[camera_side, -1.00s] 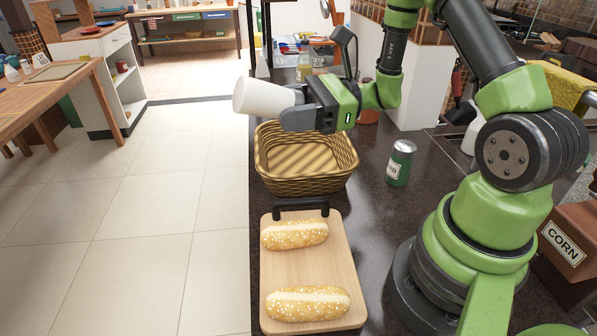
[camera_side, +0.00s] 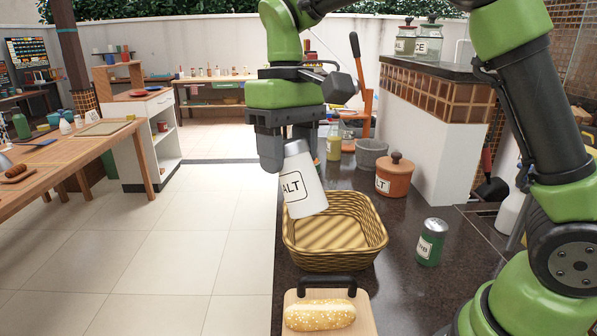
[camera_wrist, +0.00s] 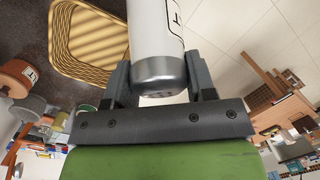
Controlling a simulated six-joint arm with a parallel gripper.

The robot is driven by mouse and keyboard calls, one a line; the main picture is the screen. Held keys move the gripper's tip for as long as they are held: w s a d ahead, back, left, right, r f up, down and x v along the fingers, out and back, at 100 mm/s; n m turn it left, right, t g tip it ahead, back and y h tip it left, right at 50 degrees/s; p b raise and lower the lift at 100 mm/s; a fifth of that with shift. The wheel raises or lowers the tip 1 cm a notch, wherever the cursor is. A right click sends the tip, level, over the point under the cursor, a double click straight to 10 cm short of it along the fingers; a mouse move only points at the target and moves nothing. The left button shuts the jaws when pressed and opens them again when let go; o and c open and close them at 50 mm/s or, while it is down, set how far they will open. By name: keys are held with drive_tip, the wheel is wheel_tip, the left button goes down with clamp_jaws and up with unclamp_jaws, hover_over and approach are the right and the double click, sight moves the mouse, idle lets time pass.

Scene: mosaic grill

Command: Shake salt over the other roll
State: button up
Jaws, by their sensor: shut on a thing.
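My gripper (camera_side: 285,152) is shut on the white salt shaker (camera_side: 304,186). The shaker hangs tilted over the left side of the wicker basket, its silver cap up between the fingers and its white base down. The cap (camera_wrist: 160,75) shows close to my gripper (camera_wrist: 158,90) in the wrist view. A seeded roll (camera_side: 320,315) lies on the wooden board (camera_side: 366,312) at the bottom of the side view. The rest of the board is cut off, and no second roll is in view.
The wicker basket (camera_side: 335,258) stands behind the board, below the shaker. A green shaker (camera_side: 431,242) stands to its right. A brown salt pot (camera_side: 396,176) and a grey bowl (camera_side: 372,154) stand farther back.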

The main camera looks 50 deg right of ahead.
drive_tip(key=r+n+t, duration=0.1)
drive_tip(key=w+r+n+t, duration=0.1)
drive_tip(key=r, duration=0.1)
drive_tip(key=w+r+n+t, duration=0.1)
drive_tip(key=r+n, duration=0.1)
drive_tip(key=shift+t, duration=0.3)
wheel_tip(320, 180, up, 6)
drive_tip(key=w+n+t+y, duration=0.1)
drive_tip(key=n, duration=0.1)
drive_tip(key=shift+w+a+t, duration=0.2)
drive_tip(key=shift+w+t, duration=0.05)
drive_tip(key=shift+t, duration=0.05)
drive_tip(key=shift+f, duration=0.25)
drive_tip(key=s+d+f+m+h, duration=0.1)
drive_tip(key=s+d+f+m, duration=0.1)
drive_tip(key=f, duration=0.6)
drive_tip(key=s+d+f+m, duration=0.2)
drive_tip(key=d+f+m, duration=0.1)
drive_tip(key=f, duration=0.5)
drive_tip(key=shift+s+d+f+t+h, duration=0.2)
drive_tip(key=shift+d+t+h, duration=0.15)
drive_tip(key=shift+d, duration=0.5)
